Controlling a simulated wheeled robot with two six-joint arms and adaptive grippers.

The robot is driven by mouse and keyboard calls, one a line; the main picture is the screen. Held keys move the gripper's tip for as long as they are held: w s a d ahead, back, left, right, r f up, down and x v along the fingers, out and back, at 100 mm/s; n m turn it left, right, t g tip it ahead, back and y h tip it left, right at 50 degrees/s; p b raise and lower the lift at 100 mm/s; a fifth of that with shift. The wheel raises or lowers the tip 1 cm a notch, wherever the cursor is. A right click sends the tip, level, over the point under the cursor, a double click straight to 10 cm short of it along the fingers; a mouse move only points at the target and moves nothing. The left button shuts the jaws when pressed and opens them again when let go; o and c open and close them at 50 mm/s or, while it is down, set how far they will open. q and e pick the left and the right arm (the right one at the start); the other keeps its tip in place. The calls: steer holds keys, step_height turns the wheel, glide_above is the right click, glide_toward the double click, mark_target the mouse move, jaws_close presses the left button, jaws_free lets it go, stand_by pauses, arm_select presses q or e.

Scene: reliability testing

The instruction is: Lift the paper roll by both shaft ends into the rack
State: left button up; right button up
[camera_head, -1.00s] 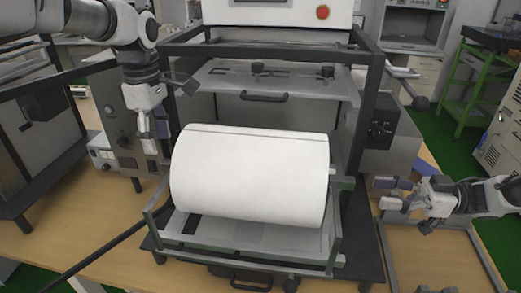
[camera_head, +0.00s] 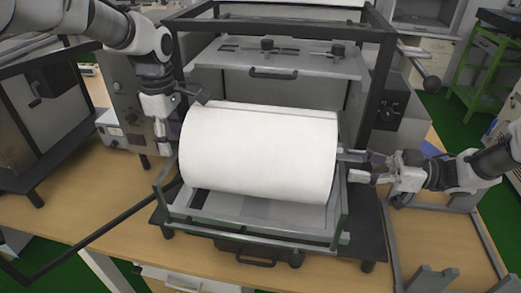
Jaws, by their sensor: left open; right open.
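The large white paper roll (camera_head: 258,152) lies across the low metal rack (camera_head: 262,232) at the front of the machine. Its right shaft end (camera_head: 346,157) sticks out a little toward my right gripper. My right gripper (camera_head: 358,168) is open, with its fingers pointing left close to that shaft end. I cannot tell whether the fingers surround the shaft. My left gripper (camera_head: 164,142) is open and points down just left of the roll's left end. The left shaft end is hidden from view.
The dark machine frame (camera_head: 383,75) rises behind the roll, with a grey shelf panel (camera_head: 275,60) and handle. A control box (camera_head: 388,110) stands at the right.

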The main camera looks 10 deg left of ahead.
arm_select(q)
steer(key=shift+f, duration=0.2)
arm_select(e)
steer(key=shift+a, duration=0.1)
arm_select(q)
steer(key=shift+w+d, duration=0.1)
steer(key=shift+w, duration=0.05)
arm_select(e)
steer(key=shift+w+f, duration=0.1)
steer(key=shift+w, duration=0.05)
arm_select(q)
jaws_close()
arm_select(e)
jaws_close()
arm_select(q)
steer(key=shift+r, duration=0.15)
